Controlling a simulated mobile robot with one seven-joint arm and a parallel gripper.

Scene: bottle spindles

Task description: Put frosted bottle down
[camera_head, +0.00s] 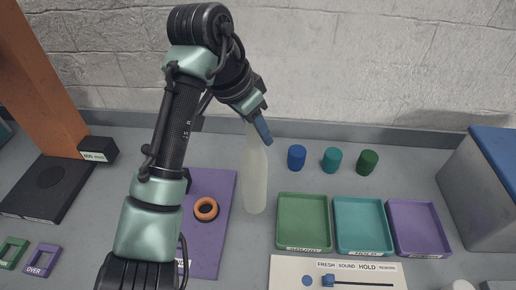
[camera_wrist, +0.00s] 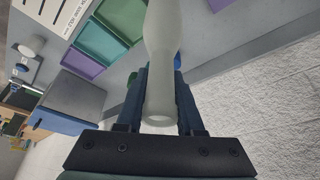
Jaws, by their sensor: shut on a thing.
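A pale frosted bottle (camera_head: 255,180) is upright over the grey worktop, just left of the green tray. My gripper (camera_head: 262,130) is shut on the bottle's neck from above. In the wrist view the bottle (camera_wrist: 160,70) runs between the two blue fingers of my gripper (camera_wrist: 162,100), with its round mouth end near the palm. I cannot tell whether the bottle's base touches the worktop.
Green (camera_head: 303,246), teal (camera_head: 364,249) and purple (camera_head: 443,250) trays stand right of the bottle. Blue (camera_head: 296,157), teal (camera_head: 331,160) and green (camera_head: 367,162) cylinders stand behind them. A purple mat (camera_head: 222,181) with an orange ring (camera_head: 206,214) lies left. A labelled slider panel (camera_head: 290,268) is in front.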

